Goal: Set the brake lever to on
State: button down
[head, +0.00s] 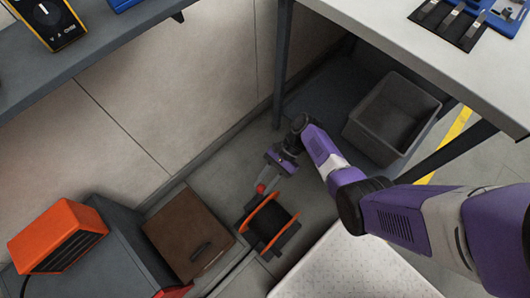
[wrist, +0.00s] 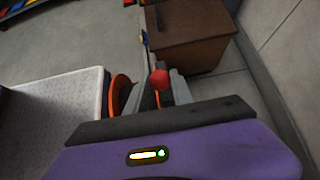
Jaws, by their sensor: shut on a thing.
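The brake lever's red ball knob (head: 260,188) shows beside the cable reel (head: 270,222), which has orange rims and a dark drum. My gripper (head: 266,184) reaches down from the upper right and is shut on the knob. In the wrist view the red knob (wrist: 159,79) sits between the two grey fingers of my gripper (wrist: 161,88). The orange rim of the reel (wrist: 119,92) is just left of the fingers. The lever's shaft is mostly hidden, and I cannot read any on or off marking.
A brown box (head: 186,232) with a dark handle stands left of the reel, beside an orange heater-like unit (head: 58,236). A grey open bin (head: 392,118) sits under the white-topped bench (head: 400,30). A pale textured platform (head: 350,268) lies close in front of the reel.

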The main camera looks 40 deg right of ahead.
jog(key=shift+f, duration=0.1)
dwell(0.3)
jog(key=c, duration=1.1)
grip_release()
jog(key=p+v, duration=0.1)
jog(key=v, duration=0.7)
